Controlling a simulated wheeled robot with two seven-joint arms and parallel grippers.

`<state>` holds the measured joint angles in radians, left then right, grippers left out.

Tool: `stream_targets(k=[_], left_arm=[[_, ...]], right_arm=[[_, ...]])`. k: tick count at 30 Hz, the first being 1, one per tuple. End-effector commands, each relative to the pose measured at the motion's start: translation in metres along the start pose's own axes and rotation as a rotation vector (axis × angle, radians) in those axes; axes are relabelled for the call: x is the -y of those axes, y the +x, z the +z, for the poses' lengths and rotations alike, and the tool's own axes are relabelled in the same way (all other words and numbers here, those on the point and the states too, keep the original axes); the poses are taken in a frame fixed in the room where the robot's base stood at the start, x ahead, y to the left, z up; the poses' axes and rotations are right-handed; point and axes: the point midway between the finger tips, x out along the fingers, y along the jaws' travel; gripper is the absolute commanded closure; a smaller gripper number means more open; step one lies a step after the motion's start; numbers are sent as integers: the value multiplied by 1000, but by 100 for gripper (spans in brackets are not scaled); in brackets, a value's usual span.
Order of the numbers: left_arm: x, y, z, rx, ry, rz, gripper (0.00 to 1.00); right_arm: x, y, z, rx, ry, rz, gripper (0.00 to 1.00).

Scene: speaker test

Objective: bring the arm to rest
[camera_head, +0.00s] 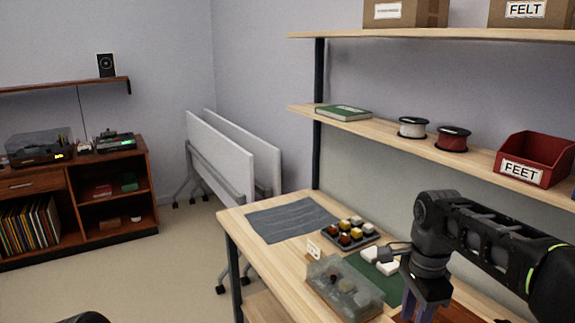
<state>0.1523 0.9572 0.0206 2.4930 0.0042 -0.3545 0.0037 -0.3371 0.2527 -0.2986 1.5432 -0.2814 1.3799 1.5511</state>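My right arm (500,235) comes in from the right edge and is bent over the workbench. Its gripper (422,308) points down above the front right part of the bench, close to a green mat (392,268) with white pieces (380,259). Only part of the fingers shows at the bottom of the view, and I cannot tell whether they are apart or hold anything. My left gripper is not in view. A dark rounded shape shows at the bottom left edge, too little of it to name.
The wooden workbench (237,217) holds a grey cloth (290,219), a tray of small coloured pieces (350,232) and a clear-lidded box (343,288). A shelf above carries a green book (343,112), two spools and a red bin (535,158). Floor (150,275) to the left is clear.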

Motion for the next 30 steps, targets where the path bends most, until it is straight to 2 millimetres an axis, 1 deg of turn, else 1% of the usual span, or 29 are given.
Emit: stream_targets(k=[2,4,8,12,14,16,17,19,20,23,25,26,27,28,29,30], left_arm=[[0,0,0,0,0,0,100],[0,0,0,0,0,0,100],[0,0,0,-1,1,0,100],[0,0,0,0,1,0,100],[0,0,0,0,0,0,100],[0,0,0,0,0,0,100],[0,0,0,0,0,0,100],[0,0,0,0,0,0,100],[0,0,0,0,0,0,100],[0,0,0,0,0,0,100],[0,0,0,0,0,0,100],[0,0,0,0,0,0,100],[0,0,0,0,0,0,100],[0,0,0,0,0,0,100],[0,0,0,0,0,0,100],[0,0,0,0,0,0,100]], right_arm=[[1,0,0,0,-27,-2,64],[7,0,0,-1,-75,-27,64],[24,0,1,-4,-168,-100,64],[45,5,8,-9,-298,-190,64],[55,10,15,-13,-369,-235,64],[67,19,26,-19,-462,-287,64],[72,25,31,-22,-505,-308,64],[82,42,45,-32,-611,-355,64],[86,52,52,-37,-658,-375,64],[95,96,78,-53,-834,-436,64],[92,142,99,-65,-973,-475,64],[87,164,108,-70,-1032,-490,64],[78,195,119,-76,-1105,-505,64],[68,217,127,-79,-1154,-514,64],[57,238,134,-80,-1196,-518,64],[39,265,143,-79,-1247,-521,64]])
